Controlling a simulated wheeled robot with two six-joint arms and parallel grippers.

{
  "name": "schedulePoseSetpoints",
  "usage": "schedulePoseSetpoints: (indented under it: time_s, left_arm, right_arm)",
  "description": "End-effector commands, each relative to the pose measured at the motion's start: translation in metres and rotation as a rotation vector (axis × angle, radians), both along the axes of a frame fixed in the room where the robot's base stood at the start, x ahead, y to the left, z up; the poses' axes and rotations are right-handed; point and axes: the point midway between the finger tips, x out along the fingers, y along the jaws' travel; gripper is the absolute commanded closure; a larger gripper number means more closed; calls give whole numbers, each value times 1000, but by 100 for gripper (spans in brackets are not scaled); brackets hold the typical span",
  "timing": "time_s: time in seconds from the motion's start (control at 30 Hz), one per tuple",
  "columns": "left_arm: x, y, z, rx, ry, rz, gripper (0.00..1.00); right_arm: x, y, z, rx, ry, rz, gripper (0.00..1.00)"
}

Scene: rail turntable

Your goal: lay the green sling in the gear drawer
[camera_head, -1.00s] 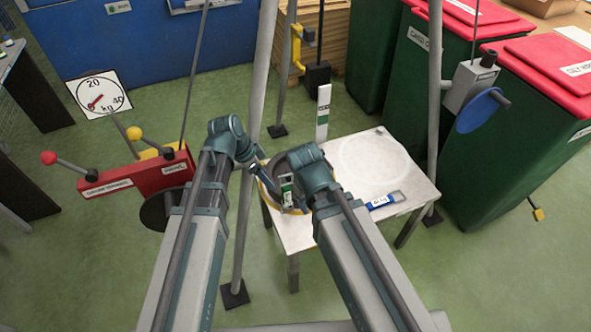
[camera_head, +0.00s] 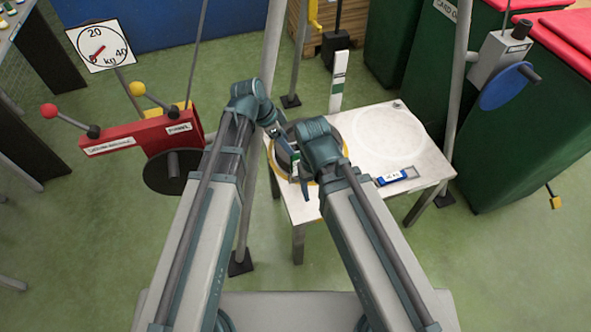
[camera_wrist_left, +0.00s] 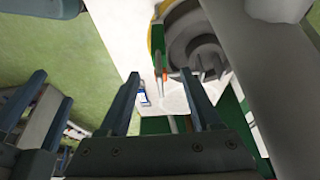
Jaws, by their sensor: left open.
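My left gripper (camera_head: 291,158) hangs over the round grey part with a yellow rim (camera_head: 267,160) on the white table. In the left wrist view its two fingers (camera_wrist_left: 160,80) stand wide apart, with nothing seen held between them. My right gripper (camera_head: 305,185) is beside it over the same part, mostly hidden by its own wrist. A small green patch shows between the two wrists in the head view; I cannot tell whether it is the green sling. I cannot make out the gear drawer in either view.
The white table (camera_head: 425,155) carries a blue-labelled tool (camera_head: 396,176). A red lever box (camera_head: 140,137) and dial (camera_head: 98,46) stand at left. Grey poles (camera_head: 259,150) rise near the table. Green bins (camera_head: 500,130) and a blue hand wheel (camera_head: 503,87) are at right. Floor is clear in front.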

Motion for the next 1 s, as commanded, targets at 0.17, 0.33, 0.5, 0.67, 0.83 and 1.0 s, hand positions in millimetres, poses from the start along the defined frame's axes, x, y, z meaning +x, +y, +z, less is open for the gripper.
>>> schedulePoseSetpoints:
  time_s: [0.17, 0.33, 0.5, 0.67, 0.83, 1.0]
  left_arm:
    - [2, -7, -20, 0, 0, 0, 35]
    - [2, -8, -19, 0, 0, 1, 35]
    - [4, -12, -29, 0, 0, 0, 35]
    - [6, -20, -49, 0, 0, -1, 35]
    - [8, -27, -66, 0, 0, 0, 35]
    - [8, -29, -66, 0, 0, 1, 35]
  right_arm:
    - [0, 0, -20, 0, 0, 0, 30]
    - [0, 0, -19, 0, 0, 0, 30]
    - [0, 0, -29, 0, 0, 0, 30]
    - [0, 0, -49, 0, 0, 0, 30]
    - [0, 0, -66, 0, 0, 0, 30]
    - [0, 0, -66, 0, 0, 0, 30]
